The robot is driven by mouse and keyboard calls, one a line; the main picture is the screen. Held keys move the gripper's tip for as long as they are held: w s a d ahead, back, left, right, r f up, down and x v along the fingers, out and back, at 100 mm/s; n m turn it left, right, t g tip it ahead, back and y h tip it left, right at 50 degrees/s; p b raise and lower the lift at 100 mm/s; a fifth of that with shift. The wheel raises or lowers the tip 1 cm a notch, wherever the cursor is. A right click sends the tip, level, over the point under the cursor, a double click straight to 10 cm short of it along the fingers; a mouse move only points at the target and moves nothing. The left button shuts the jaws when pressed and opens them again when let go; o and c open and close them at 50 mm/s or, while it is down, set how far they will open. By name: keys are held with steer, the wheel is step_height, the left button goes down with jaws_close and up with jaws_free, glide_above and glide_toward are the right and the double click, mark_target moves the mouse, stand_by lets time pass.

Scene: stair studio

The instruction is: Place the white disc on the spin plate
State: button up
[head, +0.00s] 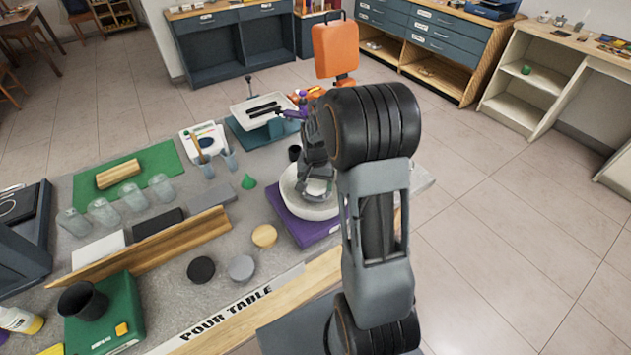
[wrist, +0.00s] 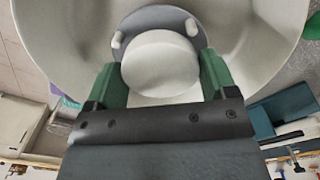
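The white disc (wrist: 160,63) shows between my gripper's green fingers in the wrist view. My gripper (wrist: 165,82) seems closed on its sides, with no clear gap showing. The disc is over the grey round spin plate (wrist: 158,17), which has two small white pegs beside the disc. Whether the disc touches the plate I cannot tell. In the head view my gripper (head: 317,184) points down inside a wide white basin (head: 320,211) on a purple base (head: 296,229). My arm hides part of the basin.
A yellow disc (head: 264,236), a black disc (head: 201,270) and a grey disc (head: 241,268) lie on the grey table. A small green cone (head: 248,182) stands left of the basin. A white tray with black bars (head: 263,107) is behind it.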

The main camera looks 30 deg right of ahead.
mark_target(316, 183)
steer(key=o, duration=0.4)
step_height(316, 183, up, 12)
steer(key=s+a+r+n+t, duration=0.1)
steer(key=s+a+n, duration=0.1)
steer(key=s, duration=0.3)
steer(key=s+a+r+n+t, duration=0.1)
steer(key=s+a+n, duration=0.2)
steer(key=s+a, duration=0.1)
steer(key=s+a+r+n+t, duration=0.1)
steer(key=s+a+n+t, duration=0.1)
steer(key=s, duration=0.5)
steer(key=shift+a+r+n, duration=0.25)
steer(key=shift+a+n, duration=0.05)
steer(key=shift+a, duration=0.5)
